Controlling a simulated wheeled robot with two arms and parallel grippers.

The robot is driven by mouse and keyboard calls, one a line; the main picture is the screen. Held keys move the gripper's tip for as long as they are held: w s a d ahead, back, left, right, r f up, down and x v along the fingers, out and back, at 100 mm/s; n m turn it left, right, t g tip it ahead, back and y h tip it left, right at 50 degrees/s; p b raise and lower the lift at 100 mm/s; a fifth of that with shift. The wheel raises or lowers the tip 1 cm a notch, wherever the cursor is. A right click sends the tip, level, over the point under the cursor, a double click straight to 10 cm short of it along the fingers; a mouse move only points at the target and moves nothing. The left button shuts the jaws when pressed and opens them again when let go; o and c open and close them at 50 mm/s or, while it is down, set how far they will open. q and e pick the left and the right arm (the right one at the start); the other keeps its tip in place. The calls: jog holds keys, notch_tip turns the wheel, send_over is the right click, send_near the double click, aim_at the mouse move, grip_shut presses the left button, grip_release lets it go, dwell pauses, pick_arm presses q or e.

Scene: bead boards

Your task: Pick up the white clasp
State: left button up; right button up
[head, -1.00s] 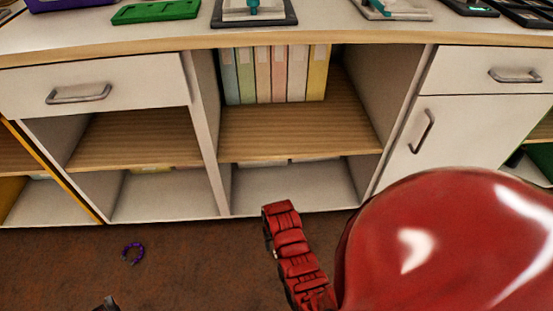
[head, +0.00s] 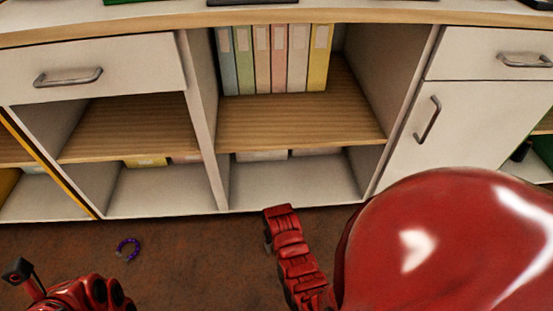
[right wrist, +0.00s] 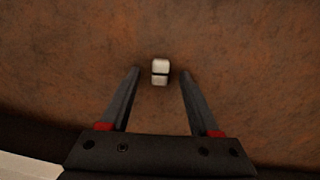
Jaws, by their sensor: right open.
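The white clasp (right wrist: 160,66) is a small pale piece of two blocks with a dark line between them. In the right wrist view it lies on the brown floor. My right gripper (right wrist: 160,74) is open and empty, with one finger on each side of the clasp in the picture. I cannot tell how high the fingertips are above the floor. I cannot make out the clasp in the head view. My left arm (head: 85,295) shows at the lower left of the head view, but its jaws are out of sight.
A purple open ring (head: 128,249) lies on the floor at the left. A white cabinet (head: 210,180) with open shelves stands beyond, holding several coloured binders (head: 275,60). My large red arm part covers the lower right. Bare floor (head: 200,250) lies between my arms.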

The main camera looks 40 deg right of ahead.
jog(key=shift+c, duration=0.3)
grip_shut()
dwell(0.3)
